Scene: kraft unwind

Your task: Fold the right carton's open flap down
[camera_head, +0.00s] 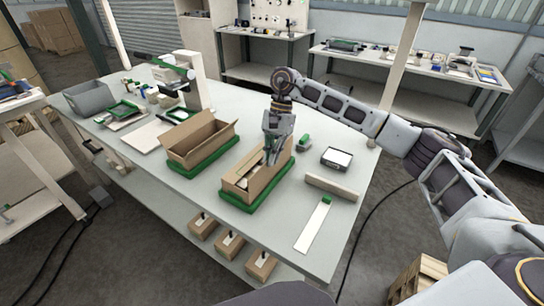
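The right carton (243,183) is brown cardboard and sits in a green tray (238,206) near the middle of the table. Its top is at least partly open, and a tall flap (285,160) stands up along its right side. My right gripper (273,161) points down over the carton's far part, with its fingertips at or just inside the opening. The gripper hides part of the opening. The finger gap is too small to tell whether it is open or shut, and I cannot tell whether it touches the flap. My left gripper is not in view.
The left carton (190,149) stands open in another green tray (205,165). Right of the right carton are a green-and-white tool (304,143), a framed device (336,158), a beige bar (331,189) and a white strip (313,225). A grey bin (90,98) stands at the far left.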

